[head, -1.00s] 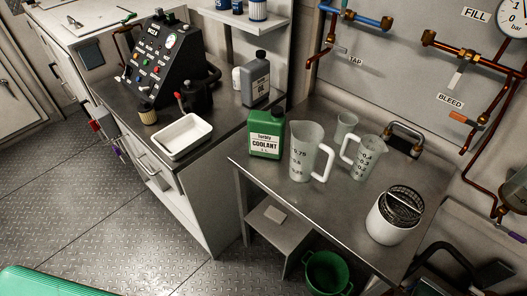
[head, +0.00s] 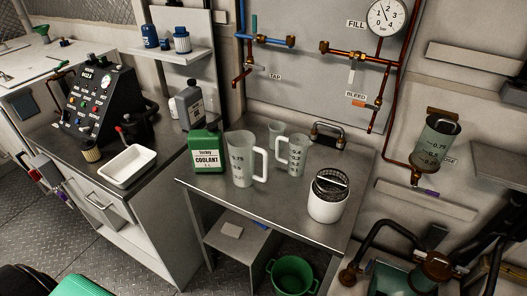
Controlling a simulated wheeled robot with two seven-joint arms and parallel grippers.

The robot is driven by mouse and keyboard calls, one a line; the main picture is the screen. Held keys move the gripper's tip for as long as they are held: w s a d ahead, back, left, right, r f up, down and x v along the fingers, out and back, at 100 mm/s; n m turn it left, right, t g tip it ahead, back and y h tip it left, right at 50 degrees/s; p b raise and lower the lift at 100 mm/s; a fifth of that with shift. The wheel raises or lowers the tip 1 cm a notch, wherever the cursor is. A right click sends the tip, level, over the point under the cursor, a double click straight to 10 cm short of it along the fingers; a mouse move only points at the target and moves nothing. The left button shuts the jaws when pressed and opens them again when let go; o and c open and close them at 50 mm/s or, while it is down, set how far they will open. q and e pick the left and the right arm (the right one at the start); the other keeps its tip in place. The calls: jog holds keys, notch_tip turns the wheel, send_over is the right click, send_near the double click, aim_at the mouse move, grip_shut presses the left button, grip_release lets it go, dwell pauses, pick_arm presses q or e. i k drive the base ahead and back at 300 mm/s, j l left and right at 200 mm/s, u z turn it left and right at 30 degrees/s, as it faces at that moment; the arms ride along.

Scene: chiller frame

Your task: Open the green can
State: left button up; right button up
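The green can (head: 207,152), labelled COOLANT, stands upright at the left end of the steel table (head: 262,205). Its top is green too, and the cap is too small to make out clearly. A tall measuring jug (head: 240,160) stands just right of it. Neither of my grippers shows in the head view.
A smaller jug (head: 296,155), a clear cup (head: 275,133) and a white canister with a dark basket (head: 325,198) share the table. A grey oil can (head: 188,106) and white tray (head: 127,166) stand on the left counter. A green bucket (head: 292,275) is below.

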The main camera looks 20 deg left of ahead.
aim_at(206, 148)
jog(key=j+z, duration=0.5)
jog(key=j, duration=0.15)
jog(key=k+j+z, duration=0.1)
jog(key=j+z, duration=0.35)
jog(key=j, duration=0.25)
